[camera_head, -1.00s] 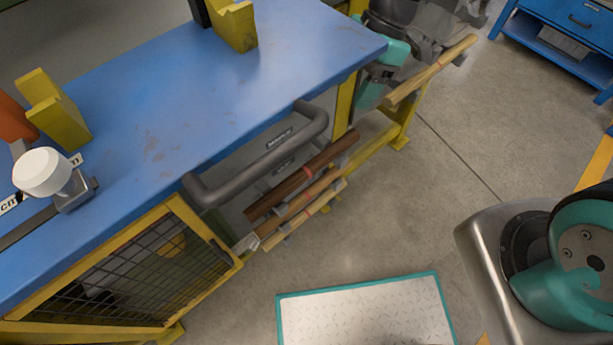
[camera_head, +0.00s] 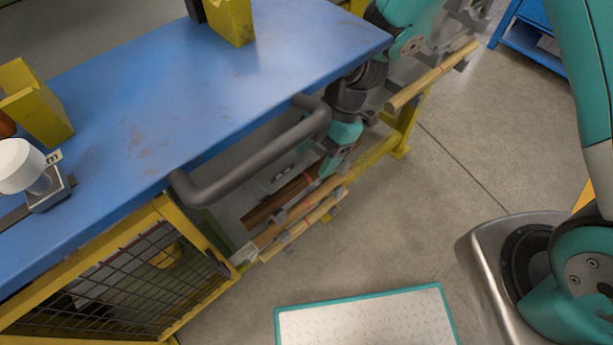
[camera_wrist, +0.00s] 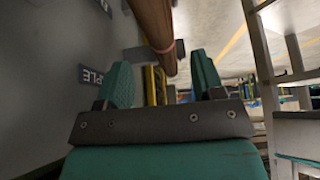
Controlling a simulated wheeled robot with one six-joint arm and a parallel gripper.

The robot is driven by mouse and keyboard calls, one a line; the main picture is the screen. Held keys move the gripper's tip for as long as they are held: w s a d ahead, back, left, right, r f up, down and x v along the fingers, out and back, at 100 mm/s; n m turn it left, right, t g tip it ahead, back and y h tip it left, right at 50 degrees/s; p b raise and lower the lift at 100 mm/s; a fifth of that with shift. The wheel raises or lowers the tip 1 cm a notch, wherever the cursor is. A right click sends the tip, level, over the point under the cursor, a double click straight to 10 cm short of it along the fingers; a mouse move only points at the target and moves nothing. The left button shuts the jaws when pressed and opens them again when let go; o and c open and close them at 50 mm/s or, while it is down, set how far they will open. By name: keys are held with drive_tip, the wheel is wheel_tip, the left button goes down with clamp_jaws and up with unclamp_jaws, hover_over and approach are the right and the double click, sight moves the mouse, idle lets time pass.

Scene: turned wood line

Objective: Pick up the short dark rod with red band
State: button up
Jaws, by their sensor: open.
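The dark brown rod (camera_head: 272,206) with a red band lies slanting on the rack at the bench's side, below the grey handle bar. My gripper (camera_head: 335,162) is over its upper right end and hides part of it in the head view. In the wrist view the rod (camera_wrist: 154,22) runs in from the top edge, its reddish band showing near the lower end. My gripper (camera_wrist: 163,75) is open, its two teal fingers apart. The rod lines up with the gap between them, beyond the tips. No contact shows.
Lighter rods (camera_head: 303,228) lie just beside the dark one. The grey handle bar (camera_head: 250,165) and the blue bench top (camera_head: 200,90) are close to my arm. A nameplate (camera_wrist: 93,77) shows at left.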

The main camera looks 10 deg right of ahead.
sight(308, 173)
drive_tip(key=x, duration=0.4)
drive_tip(key=shift+s+f+b, duration=0.2)
drive_tip(key=shift+f+b, duration=0.15)
drive_tip(key=shift+b, duration=0.05)
drive_tip(key=shift+c, duration=0.3)
drive_tip(key=c, duration=1)
drive_tip(key=shift+r, duration=0.2)
